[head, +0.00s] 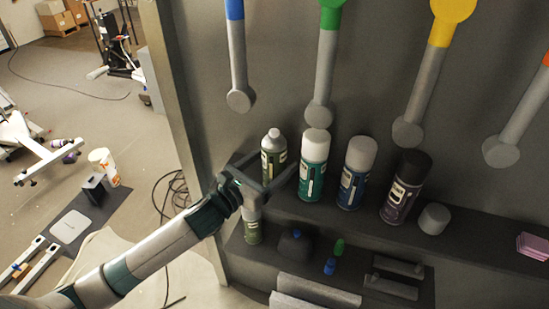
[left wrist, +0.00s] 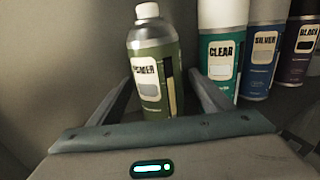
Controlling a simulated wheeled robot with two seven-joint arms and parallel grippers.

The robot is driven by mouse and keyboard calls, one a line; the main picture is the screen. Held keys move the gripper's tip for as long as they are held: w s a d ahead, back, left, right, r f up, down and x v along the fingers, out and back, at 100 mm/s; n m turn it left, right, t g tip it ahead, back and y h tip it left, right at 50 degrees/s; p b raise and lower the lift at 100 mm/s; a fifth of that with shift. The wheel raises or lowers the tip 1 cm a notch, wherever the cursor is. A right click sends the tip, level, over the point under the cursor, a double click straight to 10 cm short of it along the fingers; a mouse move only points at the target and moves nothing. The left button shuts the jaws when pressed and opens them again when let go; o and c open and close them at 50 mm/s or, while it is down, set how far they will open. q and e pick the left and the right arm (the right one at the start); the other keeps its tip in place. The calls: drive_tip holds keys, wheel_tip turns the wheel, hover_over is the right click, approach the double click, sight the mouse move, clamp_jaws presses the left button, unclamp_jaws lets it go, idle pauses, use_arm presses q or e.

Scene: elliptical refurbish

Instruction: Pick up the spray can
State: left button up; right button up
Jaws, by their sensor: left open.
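An olive-green spray can (head: 273,151) with a white cap stands upright at the left end of the upper shelf. In the left wrist view the can (left wrist: 155,70) has a label that reads partly "MER". My left gripper (head: 268,170) is open, with one finger on each side of this can. In the left wrist view its fingers reach up on both sides of the can's lower body, and the can's base is hidden behind the gripper body. I cannot tell whether either finger touches it. My right gripper is not in view.
A teal can marked "CLEAR" (head: 313,167) stands close to the right, then a blue "SILVER" can (head: 356,174) and a dark "BLACK" can (head: 405,188). Long-handled tools (head: 321,70) hang above.

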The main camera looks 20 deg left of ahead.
sight(274, 131)
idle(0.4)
use_arm(q)
drive_tip(key=c, duration=1.2)
drive_tip(key=shift+r, duration=0.1)
drive_tip(key=shift+c, duration=0.2)
drive_tip(key=shift+r+b, duration=1.25)
drive_tip(key=shift+r, duration=3.7)
drive_tip(key=o, duration=0.5)
drive_tip(key=c, duration=0.8)
drive_tip(key=shift+c, duration=0.3)
